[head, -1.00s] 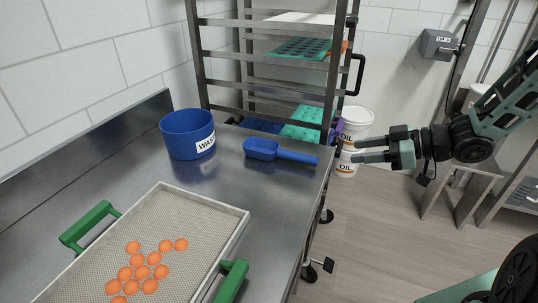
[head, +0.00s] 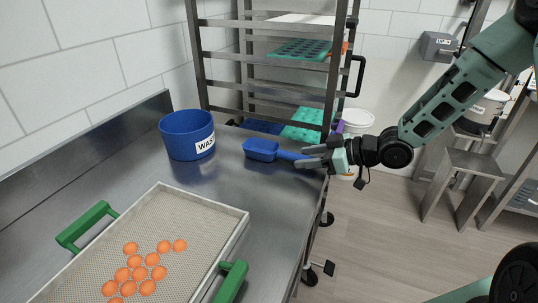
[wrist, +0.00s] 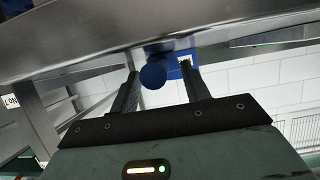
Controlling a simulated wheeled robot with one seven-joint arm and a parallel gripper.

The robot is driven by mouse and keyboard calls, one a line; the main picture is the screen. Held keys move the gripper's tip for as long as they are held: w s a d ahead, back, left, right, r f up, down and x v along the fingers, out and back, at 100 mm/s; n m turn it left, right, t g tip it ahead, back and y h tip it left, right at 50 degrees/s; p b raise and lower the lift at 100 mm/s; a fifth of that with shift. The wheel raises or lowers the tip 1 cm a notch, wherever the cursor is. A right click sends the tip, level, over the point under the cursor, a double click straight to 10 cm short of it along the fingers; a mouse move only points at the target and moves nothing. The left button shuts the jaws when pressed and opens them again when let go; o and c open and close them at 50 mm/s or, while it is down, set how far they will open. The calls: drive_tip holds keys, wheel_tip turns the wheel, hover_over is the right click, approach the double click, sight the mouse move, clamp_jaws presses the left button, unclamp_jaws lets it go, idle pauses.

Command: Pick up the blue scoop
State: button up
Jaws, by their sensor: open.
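The blue scoop (head: 262,149) lies on the metal table near its back right edge, its handle pointing right towards my gripper. My gripper (head: 302,157) is open at the handle's end, at the table's right edge. In the wrist view, the round blue end of the scoop handle (wrist: 153,75) shows between the two open fingers of my gripper (wrist: 160,85). I see no finger closed on it. In the head view, the fingers partly hide the handle's end.
A blue tub (head: 188,136) labelled WASTE stands left of the scoop. A tray (head: 215,203) with green handles and several orange gummies lies in front. A metal rack (head: 331,75) stands behind the table. White oil buckets (head: 357,119) stand beyond my gripper.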

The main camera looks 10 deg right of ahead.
drive_tip(key=shift+x, duration=1.4)
clamp_jaws()
wheel_tip(320, 180, up, 10)
drive_tip(key=shift+r+p, duration=0.1)
drive_tip(key=shift+p, duration=0.6)
drive_tip(key=c, duration=0.6)
unclamp_jaws()
drive_tip(key=shift+c, duration=0.2)
drive_tip(key=shift+d, duration=0.1)
clamp_jaws()
